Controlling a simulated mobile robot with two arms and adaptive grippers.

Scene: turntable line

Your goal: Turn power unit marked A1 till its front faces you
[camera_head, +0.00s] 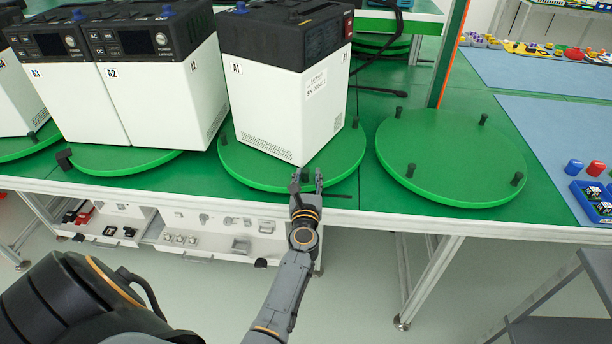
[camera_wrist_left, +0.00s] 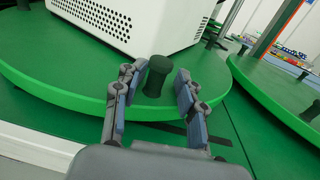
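The power unit marked A1 (camera_head: 262,105) is a white box with a black top. It stands turned on a round green turntable (camera_head: 237,170), a corner toward me. One visible side has vent holes low down, the other a serial label and a red part near the top. No display shows on either side. In the left wrist view its lower vented side (camera_wrist_left: 105,20) is at the top. My left gripper (camera_head: 307,178) is at the turntable's near rim, fingers apart on either side of a black peg (camera_wrist_left: 158,76), with gaps visible. My right gripper is not in view.
Units A2 (camera_head: 155,100) and A3 (camera_head: 65,105) stand close on the left, displays toward me. An empty green turntable (camera_head: 450,155) with black pegs is on the right. A black cable runs behind A1. A blue mat (camera_head: 560,140) holds small items at far right.

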